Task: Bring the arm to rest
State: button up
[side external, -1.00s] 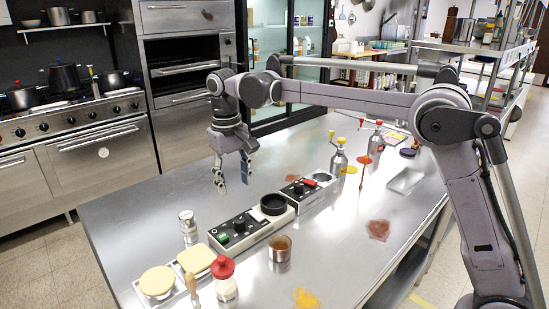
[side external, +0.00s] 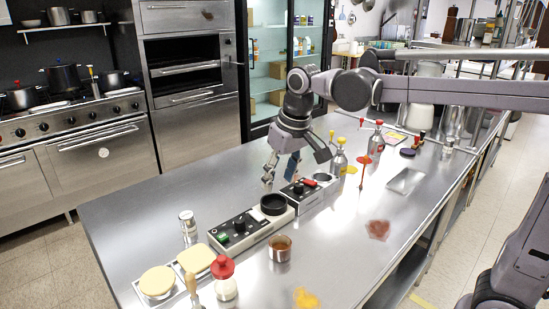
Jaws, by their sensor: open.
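My gripper (side external: 280,172) hangs over the steel table (side external: 150,215), fingers pointing down. Its fingers are apart and nothing shows between them. In the picture it is just behind and left of the rear control box (side external: 298,190). The height of the fingertips above the table is hard to tell. My arm reaches in from the right edge, high above the table.
Near the gripper stand a front control box (side external: 238,231) with a black ring and several pump bottles (side external: 339,163). A copper cup (side external: 280,248), a red-topped jar (side external: 224,280) and a shaker (side external: 188,225) stand nearer. A shallow tray (side external: 405,181) lies right. The table's left part is clear.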

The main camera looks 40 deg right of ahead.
jog(key=s+d+f+t, duration=0.2)
jog(key=s+f, duration=0.2)
jog(key=s, duration=0.3)
jog(key=s+d+f+t, duration=0.2)
jog(key=s+d+f, duration=0.1)
jog(key=s, duration=0.4)
jog(key=shift+s+f, duration=0.2)
jog(key=shift+f, duration=0.45)
